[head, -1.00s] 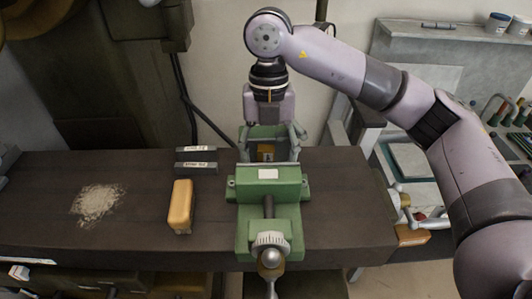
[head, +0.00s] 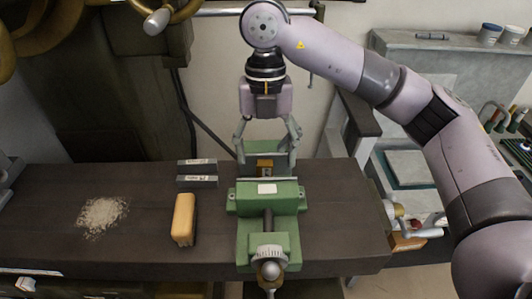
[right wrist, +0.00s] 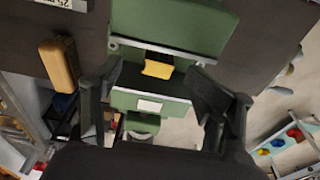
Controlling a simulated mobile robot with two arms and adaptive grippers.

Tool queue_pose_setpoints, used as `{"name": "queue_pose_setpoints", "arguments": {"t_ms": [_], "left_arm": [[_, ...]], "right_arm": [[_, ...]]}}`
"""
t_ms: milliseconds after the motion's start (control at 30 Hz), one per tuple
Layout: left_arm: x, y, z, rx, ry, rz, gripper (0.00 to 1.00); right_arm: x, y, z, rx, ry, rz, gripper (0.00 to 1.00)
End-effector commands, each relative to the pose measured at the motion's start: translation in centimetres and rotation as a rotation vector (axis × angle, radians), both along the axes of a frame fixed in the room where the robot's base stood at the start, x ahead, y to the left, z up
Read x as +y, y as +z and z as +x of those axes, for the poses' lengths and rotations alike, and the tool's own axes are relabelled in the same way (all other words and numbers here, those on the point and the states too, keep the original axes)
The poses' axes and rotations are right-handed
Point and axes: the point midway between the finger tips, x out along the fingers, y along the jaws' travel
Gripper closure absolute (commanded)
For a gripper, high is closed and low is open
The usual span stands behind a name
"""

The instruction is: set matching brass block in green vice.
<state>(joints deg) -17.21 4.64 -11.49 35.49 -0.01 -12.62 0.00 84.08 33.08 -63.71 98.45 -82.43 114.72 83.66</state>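The green vice (head: 267,205) stands on the dark bench, its handle toward the front. A small brass block (head: 264,170) sits in the gap between the vice jaws; it also shows in the right wrist view (right wrist: 158,69). My right gripper (head: 267,140) is above the vice, fingers spread wide to either side of the block. In the right wrist view the gripper (right wrist: 152,90) is open and nothing is between its fingers. The block's lower part is hidden by the front jaw. My left gripper is not in view.
Two grey labelled bars (head: 197,173) lie left of the vice. A tan brush-like block (head: 184,219) lies in front of them. A pile of pale shavings (head: 102,214) is further left. The bench top (head: 345,220) right of the vice is clear.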

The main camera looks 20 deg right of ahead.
Motion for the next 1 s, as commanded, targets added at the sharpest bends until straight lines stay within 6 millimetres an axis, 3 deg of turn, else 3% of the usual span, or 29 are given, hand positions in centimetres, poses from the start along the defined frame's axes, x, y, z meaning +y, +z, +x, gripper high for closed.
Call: {"name": "queue_pose_setpoints", "arguments": {"t_ms": [467, 1000], "left_arm": [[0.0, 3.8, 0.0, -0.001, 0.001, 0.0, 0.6], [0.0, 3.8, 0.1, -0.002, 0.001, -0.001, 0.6]], "right_arm": [[0.0, 5.2, 0.0, -0.001, -0.001, 0.0, 0.34], [0.0, 5.2, 0.0, 0.0, -0.001, 0.0, 0.34]]}}
